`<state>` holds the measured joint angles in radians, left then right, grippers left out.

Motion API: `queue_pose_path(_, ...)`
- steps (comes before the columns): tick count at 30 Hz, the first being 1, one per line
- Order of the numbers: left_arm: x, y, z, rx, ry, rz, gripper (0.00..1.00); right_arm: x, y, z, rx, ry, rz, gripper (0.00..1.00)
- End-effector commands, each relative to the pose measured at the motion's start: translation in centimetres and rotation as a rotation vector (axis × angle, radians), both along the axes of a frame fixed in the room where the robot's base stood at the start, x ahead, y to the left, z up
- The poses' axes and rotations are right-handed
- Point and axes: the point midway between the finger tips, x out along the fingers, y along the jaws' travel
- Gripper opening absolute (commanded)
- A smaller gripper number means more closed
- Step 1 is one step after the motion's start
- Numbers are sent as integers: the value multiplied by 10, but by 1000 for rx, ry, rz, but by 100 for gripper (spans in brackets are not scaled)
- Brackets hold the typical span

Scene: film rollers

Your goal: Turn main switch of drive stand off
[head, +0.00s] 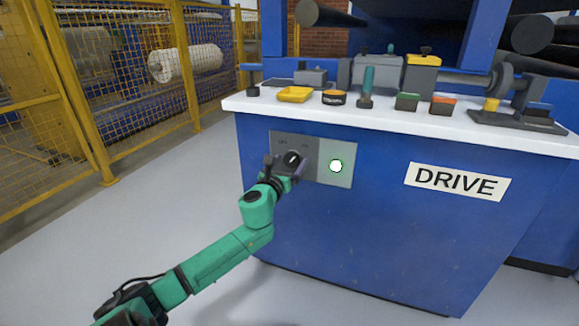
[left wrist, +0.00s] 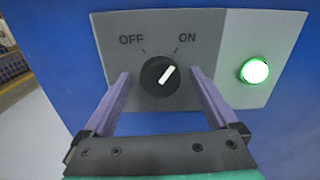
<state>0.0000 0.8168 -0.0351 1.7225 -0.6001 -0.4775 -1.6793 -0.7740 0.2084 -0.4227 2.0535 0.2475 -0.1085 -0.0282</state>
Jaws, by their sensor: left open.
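The main switch (head: 292,158) is a round black knob with a white pointer, on a grey panel on the front of the blue drive stand (head: 370,220). In the left wrist view the knob (left wrist: 161,76) has its pointer tilted up and right toward the ON mark, with OFF at the upper left. A round lamp (left wrist: 254,71) to its right glows green-white. My left gripper (left wrist: 160,88) is open, its two purple fingers on either side of the knob with gaps between. The right gripper is not in view.
A DRIVE label (head: 457,181) is on the stand's front. A yellow mesh fence (head: 120,80) stands at the left. The floor before the stand is clear.

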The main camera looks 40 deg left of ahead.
Motion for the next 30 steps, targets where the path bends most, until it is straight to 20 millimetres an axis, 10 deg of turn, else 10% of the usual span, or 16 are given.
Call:
queue_pose_path(8, 2, 0, 0, 0, 1, -1, 90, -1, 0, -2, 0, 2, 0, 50)
queue_pose_path(15, 2, 0, 0, -1, 1, -1, 8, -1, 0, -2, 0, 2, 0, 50)
queue_pose_path(30, 2, 0, 0, -124, -40, -1, 8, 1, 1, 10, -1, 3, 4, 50)
